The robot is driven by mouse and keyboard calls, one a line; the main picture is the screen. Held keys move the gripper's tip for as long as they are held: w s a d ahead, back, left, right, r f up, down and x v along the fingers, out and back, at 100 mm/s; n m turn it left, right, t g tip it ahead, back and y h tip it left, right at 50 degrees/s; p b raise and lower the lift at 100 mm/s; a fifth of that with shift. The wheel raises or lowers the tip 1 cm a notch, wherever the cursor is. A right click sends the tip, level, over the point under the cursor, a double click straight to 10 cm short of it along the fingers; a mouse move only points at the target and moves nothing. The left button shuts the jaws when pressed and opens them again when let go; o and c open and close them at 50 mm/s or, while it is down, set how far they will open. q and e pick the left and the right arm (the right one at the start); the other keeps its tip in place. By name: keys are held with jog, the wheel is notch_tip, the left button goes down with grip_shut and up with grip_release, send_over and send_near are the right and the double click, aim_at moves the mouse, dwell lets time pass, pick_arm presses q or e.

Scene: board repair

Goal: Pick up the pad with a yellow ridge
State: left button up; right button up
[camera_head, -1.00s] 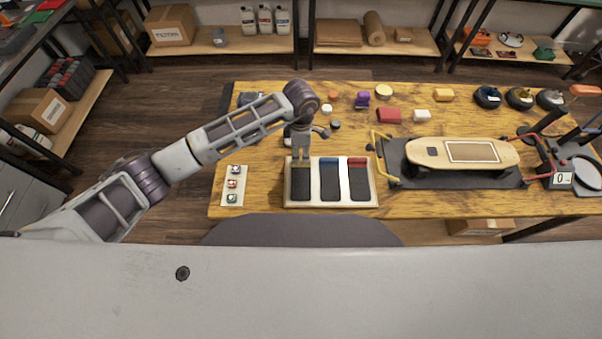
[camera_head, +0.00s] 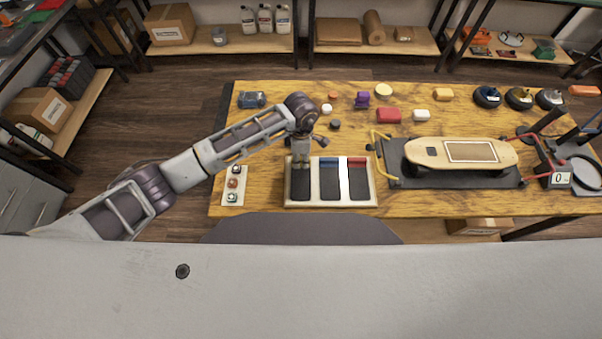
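A pale tray (camera_head: 331,206) near the table's front edge holds three dark pads side by side. The left pad (camera_head: 300,188) has its top end covered by my gripper, so its ridge colour is hidden now. The middle pad (camera_head: 330,188) has a blue ridge and the right pad (camera_head: 359,188) a red one. My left gripper (camera_head: 301,164) points down at the top end of the left pad, touching or just above it. Its fingers are too small and overlapped to show whether they are open or shut. My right gripper is not in view.
A panel with several buttons (camera_head: 234,184) lies left of the tray. A skateboard (camera_head: 461,152) rests on a black stand to the right. Behind the tray lie a red block (camera_head: 389,116), a purple piece (camera_head: 362,99) and a blue item (camera_head: 251,99).

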pick_arm(q)
grip_shut()
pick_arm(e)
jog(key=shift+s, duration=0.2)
pick_arm(q)
jog(key=shift+r, duration=0.15)
notch_tip(320, 180, up, 9)
jog(key=shift+f+b, duration=0.2)
jog(key=shift+b, duration=0.25)
jog(key=shift+r, duration=0.6)
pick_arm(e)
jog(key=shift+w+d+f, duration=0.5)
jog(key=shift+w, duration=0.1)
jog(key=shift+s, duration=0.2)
pick_arm(q)
jog(key=shift+r, duration=0.3)
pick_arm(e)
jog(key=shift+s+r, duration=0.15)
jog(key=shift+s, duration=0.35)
pick_arm(q)
jog(key=shift+r, duration=0.3)
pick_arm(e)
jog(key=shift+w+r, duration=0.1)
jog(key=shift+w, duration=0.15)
